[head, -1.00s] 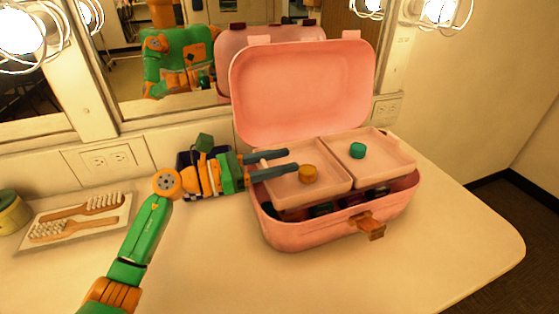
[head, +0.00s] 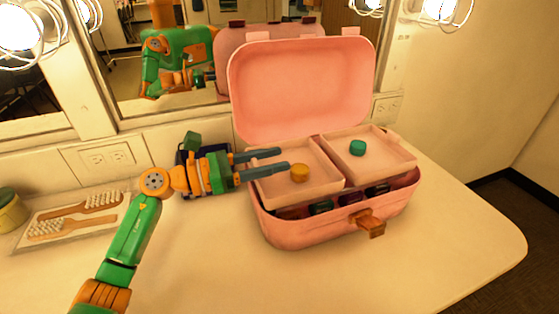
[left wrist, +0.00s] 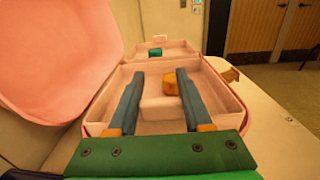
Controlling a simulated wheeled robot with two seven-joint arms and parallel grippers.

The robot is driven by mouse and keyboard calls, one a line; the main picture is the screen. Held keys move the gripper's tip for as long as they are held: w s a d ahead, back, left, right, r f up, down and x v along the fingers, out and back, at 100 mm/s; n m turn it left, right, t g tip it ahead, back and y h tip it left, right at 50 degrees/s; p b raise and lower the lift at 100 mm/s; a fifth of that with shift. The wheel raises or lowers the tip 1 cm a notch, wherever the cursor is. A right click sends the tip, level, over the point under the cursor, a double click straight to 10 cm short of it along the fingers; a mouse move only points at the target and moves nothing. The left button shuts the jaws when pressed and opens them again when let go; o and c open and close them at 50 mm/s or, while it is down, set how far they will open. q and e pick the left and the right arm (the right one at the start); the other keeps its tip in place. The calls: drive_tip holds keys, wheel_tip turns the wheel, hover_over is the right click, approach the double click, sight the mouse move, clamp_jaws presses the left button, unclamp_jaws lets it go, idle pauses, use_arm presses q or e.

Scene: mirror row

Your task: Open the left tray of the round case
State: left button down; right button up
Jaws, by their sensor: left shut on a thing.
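The pink round case (head: 285,232) stands on the counter with its lid (head: 300,88) up. Its left tray (head: 322,182) sits over the lower body and holds a yellow-orange round item (head: 299,173). The right tray (head: 393,157) holds a green item (head: 357,148). My left gripper (head: 286,159) reaches in over the left tray's left side. The orange item (left wrist: 171,84) is by the right finger. My right gripper is not in view.
Dark and green items (head: 321,206) show in the case below the trays. An orange latch (head: 370,226) hangs at its front. Brushes lie on a white tray (head: 50,240) at left, beside a jar (head: 12,212). A mirror stands behind; the front counter is clear.

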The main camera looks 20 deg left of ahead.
use_arm(q)
drive_tip(key=b+v, duration=0.4)
drive_tip(key=v, duration=0.4)
drive_tip(key=shift+s+f, duration=0.1)
drive_tip(key=shift+c, duration=1.6)
unclamp_jaws()
